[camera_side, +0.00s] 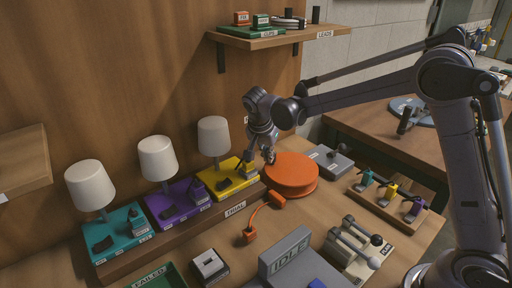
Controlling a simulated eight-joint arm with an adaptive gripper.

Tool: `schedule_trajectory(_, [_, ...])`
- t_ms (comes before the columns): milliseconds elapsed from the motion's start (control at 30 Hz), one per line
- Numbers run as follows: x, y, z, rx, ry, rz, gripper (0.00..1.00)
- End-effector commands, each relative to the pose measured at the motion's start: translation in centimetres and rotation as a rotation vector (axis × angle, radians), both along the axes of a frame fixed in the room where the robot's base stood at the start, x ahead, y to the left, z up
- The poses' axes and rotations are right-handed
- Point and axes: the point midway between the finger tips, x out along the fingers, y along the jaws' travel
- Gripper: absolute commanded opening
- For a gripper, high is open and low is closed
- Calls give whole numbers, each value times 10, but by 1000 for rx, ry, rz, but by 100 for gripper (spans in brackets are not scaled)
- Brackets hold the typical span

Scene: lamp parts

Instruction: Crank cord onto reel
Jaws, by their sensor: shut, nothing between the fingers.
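The orange reel (293,178) is a flat round drum lying on the table right of the yellow lamp base. An orange cord (261,211) runs from an orange block at the reel's front edge to an orange plug (249,236) lying on the table. My gripper (269,157) points down at the back left rim of the reel, with its fingers shut and empty. I cannot tell whether the fingertips touch the reel. No separate crank handle can be made out; my gripper may hide it.
Teal, purple and yellow lamps (213,136) with white shades stand on a raised strip at left. A grey box (329,160) and a wooden rack (392,207) with coloured handles are right of the reel. A lever unit (354,250) and an IDLE sign (286,252) stand in front.

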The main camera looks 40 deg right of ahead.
Motion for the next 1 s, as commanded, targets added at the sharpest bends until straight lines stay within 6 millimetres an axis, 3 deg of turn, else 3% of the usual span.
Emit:
schedule_trajectory(333, [20, -18, 0, -2, 0, -332, 0])
schedule_trajectory(1000, [34, -50, 0, -1, 0, -330, 0])
